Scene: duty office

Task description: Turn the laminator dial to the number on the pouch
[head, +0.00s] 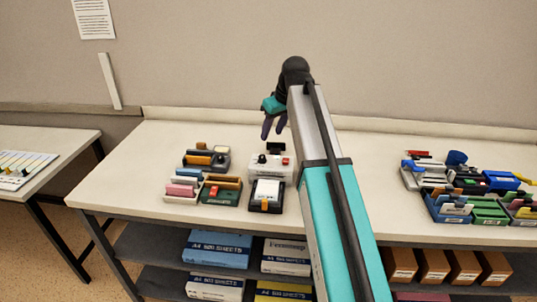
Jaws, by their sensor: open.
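My gripper (275,128) hangs open and empty over the back of the long table, its dark fingers pointing down. Just below it in the picture stands a small white device (281,172) with a black knob (262,159) on its top left and a red spot at its right; it looks like the laminator with its dial. The gripper is apart from the knob. A black part shows behind the device. In front is a dark holder with a white sheet (267,190) and an orange part; I cannot tell whether this sheet is the pouch. No number is readable.
Stationery trays (203,188) crowd the table left of the device. More trays and tools (470,190) stand at the right. The table (135,178) is bare at the left. Paper boxes (217,248) fill the shelf below. A side table (50,142) stands at far left.

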